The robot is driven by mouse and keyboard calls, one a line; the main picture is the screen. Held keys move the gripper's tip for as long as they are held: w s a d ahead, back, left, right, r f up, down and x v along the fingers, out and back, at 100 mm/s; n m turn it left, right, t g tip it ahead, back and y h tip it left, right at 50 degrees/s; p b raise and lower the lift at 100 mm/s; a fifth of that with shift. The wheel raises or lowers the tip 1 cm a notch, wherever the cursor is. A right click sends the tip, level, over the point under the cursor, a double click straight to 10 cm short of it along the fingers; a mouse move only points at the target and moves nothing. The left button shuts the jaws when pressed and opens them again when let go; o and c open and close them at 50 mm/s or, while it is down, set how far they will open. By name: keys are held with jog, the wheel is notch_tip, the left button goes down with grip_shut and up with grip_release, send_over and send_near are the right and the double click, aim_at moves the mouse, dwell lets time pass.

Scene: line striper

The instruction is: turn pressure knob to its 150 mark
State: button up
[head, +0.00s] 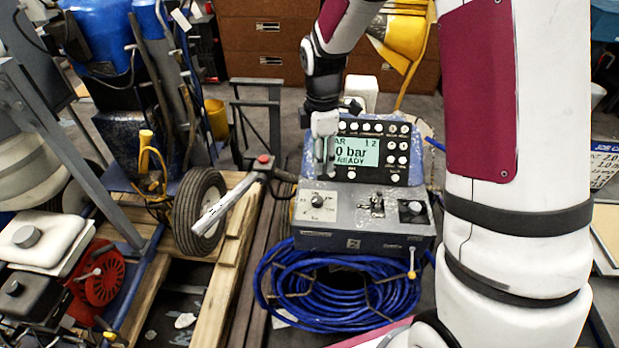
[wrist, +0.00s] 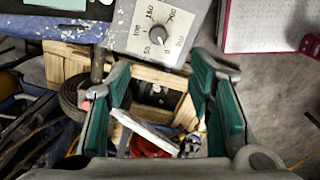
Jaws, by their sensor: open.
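The pressure knob (head: 317,200) is a small dark knob on a white dial at the left of the grey panel, below the display. In the wrist view the knob (wrist: 158,35) sits on its dial, with numbers including 150 and 200 around it. It has a pale pointer line, but its exact setting is too small to read. My gripper (head: 325,155) is open and empty, above the panel and in front of the display's left side. In the wrist view its teal-padded fingers (wrist: 160,78) are spread wide, with the knob above and between them, apart from both.
A lit display (head: 356,151) with round buttons stands behind the panel. A handle with a red button (head: 263,160) is at left. Blue hose (head: 340,300) lies coiled below.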

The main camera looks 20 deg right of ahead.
aim_at(317, 199)
jog(key=shift+n, duration=0.4)
jog(key=f, duration=1.6)
jog(key=shift+w+p, duration=0.3)
jog(key=shift+w, duration=0.05)
grip_shut()
